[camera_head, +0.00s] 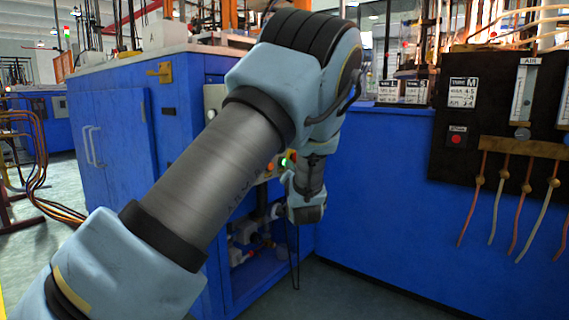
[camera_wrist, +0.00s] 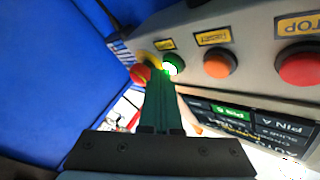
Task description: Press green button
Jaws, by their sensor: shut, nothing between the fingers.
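The green button (camera_wrist: 173,65) glows on a grey control panel (camera_wrist: 245,35) in the wrist view. In the head view the lit green button (camera_head: 284,162) shows small, just behind my arm. My gripper (camera_wrist: 157,72) is shut and empty, its joined dark green fingers pointing at the panel. The fingertips appear very close to the green button, at its lower left in the wrist view; I cannot tell whether they touch it. In the head view my arm covers part of the panel, and the fingertips are hard to make out.
An orange button (camera_wrist: 219,63) and a red stop button (camera_wrist: 301,67) sit right of the green one. A red knob (camera_wrist: 140,74) on yellow is close to the fingertips on the left. Blue cabinets (camera_head: 372,200) stand around; open floor (camera_head: 330,300) lies below.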

